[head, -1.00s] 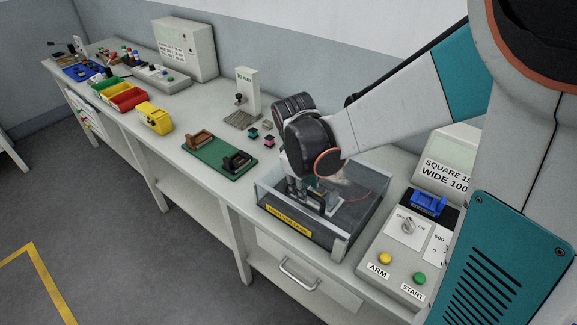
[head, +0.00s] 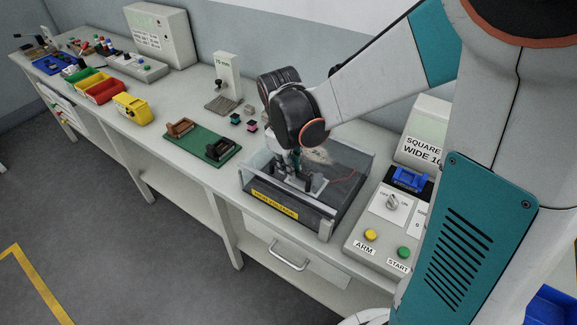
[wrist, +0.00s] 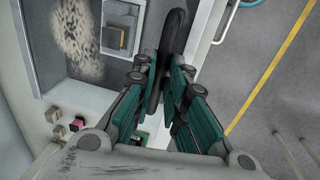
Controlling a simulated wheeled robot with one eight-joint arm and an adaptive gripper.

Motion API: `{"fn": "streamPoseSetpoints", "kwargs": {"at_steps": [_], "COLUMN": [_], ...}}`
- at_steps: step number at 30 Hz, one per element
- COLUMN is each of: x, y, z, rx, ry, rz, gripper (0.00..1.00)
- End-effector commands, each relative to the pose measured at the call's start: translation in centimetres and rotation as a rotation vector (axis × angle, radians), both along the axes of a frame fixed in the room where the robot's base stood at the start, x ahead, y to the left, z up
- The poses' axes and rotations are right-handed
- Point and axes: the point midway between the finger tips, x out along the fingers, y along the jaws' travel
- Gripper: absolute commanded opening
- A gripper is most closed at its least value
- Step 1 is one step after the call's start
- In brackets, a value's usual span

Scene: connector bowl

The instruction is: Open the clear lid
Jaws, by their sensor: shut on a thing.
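The clear lid (head: 345,163) tops a dark-based box (head: 314,219) with a yellow label on its front, standing on the bench. Bare parts of the box's inside show through it. My gripper (head: 291,168) is at the front left part of the lid, pointing down. In the wrist view my gripper (wrist: 166,78) has its teal-padded fingers around a long black bar handle (wrist: 174,35) and is shut on it. Much of the handle is hidden by my gripper in the head view. I cannot tell whether the lid is raised at all.
A control panel with a yellow button (head: 371,235) and a green button (head: 404,252) stands close on the right. A green board (head: 198,146) with two connector holders lies to the left. A drawer handle (head: 289,255) is below the box.

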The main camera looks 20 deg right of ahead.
Motion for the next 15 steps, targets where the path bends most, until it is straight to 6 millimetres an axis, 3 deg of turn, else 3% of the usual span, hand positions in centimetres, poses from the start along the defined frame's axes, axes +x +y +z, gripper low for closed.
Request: {"fn": "streamPoseSetpoints", "kwargs": {"at_steps": [8, 15], "x": [1.3, 3.6], "y": [-1.8, -5.1], "z": [5.4, 10.3], "rx": [0.067, 0.109], "ry": [0.048, 0.078], "rz": [-0.003, -0.008], "gripper": [0.00, 0.00]}}
